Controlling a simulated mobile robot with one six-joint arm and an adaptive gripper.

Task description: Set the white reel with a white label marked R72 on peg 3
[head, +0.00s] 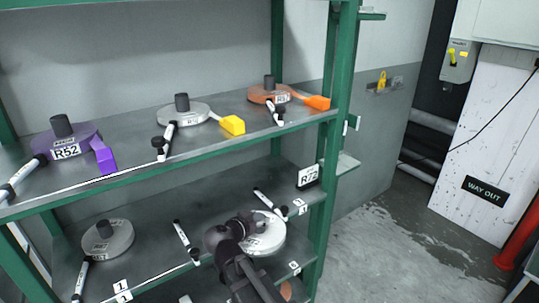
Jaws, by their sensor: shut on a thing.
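A white reel (266,238) is at the right part of the lower shelf, partly covered by my gripper (244,226). My gripper is shut on this reel; its fingertips are mostly hidden behind my wrist. A small label shows on the reel's front, but its marking is too small to read. A small number tag (300,207), which looks like a 3, is on the shelf to the right of the reel. I cannot tell whether the reel is around a peg.
A grey-white reel (115,242) lies at the lower shelf's left. The upper shelf carries a purple reel marked R52 (85,137), a pale reel (190,115) with a yellow end and an orange-brown reel (267,95). Short black-and-white rods (182,236) lie between places. Green posts (334,130) bound the rack.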

